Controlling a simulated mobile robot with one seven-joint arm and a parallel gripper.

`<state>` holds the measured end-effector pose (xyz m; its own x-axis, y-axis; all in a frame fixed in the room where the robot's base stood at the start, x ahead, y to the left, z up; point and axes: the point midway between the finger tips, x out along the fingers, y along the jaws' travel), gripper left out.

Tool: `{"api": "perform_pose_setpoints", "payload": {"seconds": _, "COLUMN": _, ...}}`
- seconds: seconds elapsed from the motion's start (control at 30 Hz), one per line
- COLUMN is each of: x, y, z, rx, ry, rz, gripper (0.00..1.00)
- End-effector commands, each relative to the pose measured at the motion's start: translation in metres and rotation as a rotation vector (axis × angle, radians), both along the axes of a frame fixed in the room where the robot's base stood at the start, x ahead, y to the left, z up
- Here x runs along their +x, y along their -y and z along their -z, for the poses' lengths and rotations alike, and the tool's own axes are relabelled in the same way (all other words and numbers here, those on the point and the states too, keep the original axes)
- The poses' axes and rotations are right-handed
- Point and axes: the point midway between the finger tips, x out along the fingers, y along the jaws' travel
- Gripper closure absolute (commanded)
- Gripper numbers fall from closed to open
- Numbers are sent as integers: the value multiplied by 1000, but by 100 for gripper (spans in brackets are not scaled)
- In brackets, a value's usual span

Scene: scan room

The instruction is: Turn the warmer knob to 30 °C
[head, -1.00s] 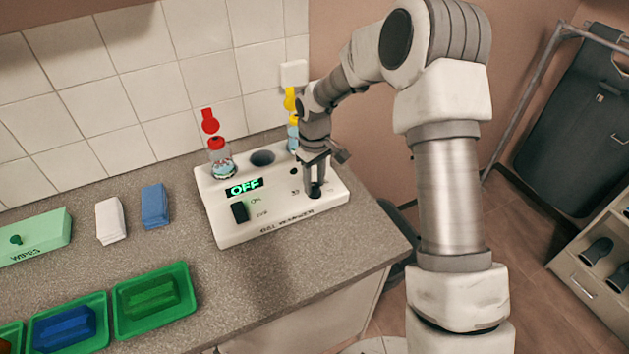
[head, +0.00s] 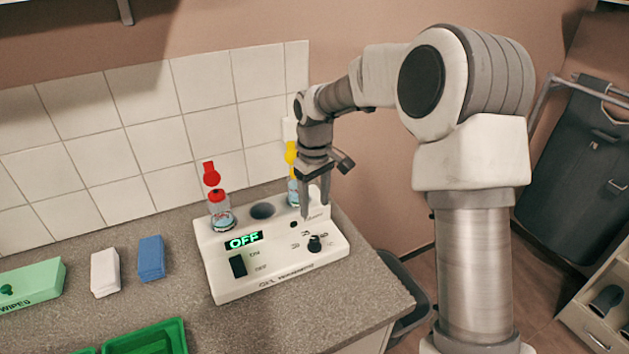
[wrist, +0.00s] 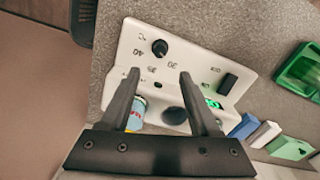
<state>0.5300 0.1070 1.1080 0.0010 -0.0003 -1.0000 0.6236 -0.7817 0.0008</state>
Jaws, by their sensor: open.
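The white gel warmer (head: 280,277) sits on the counter, its display (head: 243,241) reading OFF in green. Its black knob (head: 314,243) is at the right of the sloped face; it also shows in the wrist view (wrist: 159,47), with the marks 30, 35 and 40 near it. I cannot tell which mark the knob points at. My gripper (head: 316,208) is open and empty, raised above and behind the knob, apart from it. In the wrist view the knob lies beyond the gap between the fingertips (wrist: 159,75). A black rocker switch (head: 238,265) is at the left.
A red-capped bottle (head: 221,212) and a yellow-capped bottle (head: 293,190) stand in the warmer's back, with an empty round well (head: 263,211) between them. White (head: 105,272) and blue (head: 151,258) packs, a wipes box (head: 32,283) and a green tray (head: 150,338) are to the left.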

Motion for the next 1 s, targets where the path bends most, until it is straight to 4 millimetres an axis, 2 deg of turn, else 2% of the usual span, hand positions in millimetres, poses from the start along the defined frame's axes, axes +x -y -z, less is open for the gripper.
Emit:
{"api": "perform_pose_setpoints", "payload": {"seconds": 0.1, "x": 1, "y": 0, "z": -27, "rx": 1, "ry": 3, "rz": 0, "gripper": 37}}
{"api": "perform_pose_setpoints", "payload": {"seconds": 0.3, "x": 1, "y": 0, "z": -54, "rx": 1, "ry": 2, "rz": 0, "gripper": 37}}
{"api": "perform_pose_setpoints", "payload": {"seconds": 0.47, "x": 0, "y": 0, "z": -61, "rx": 1, "ry": -1, "rz": 0, "gripper": 37}}
{"api": "perform_pose_setpoints", "payload": {"seconds": 0.8, "x": -1, "y": 0, "z": -63, "rx": 0, "ry": 3, "rz": 1, "gripper": 37}}
{"api": "perform_pose_setpoints", "payload": {"seconds": 1.0, "x": -19, "y": 10, "z": -86, "rx": -17, "ry": 44, "rz": 42, "gripper": 37}}
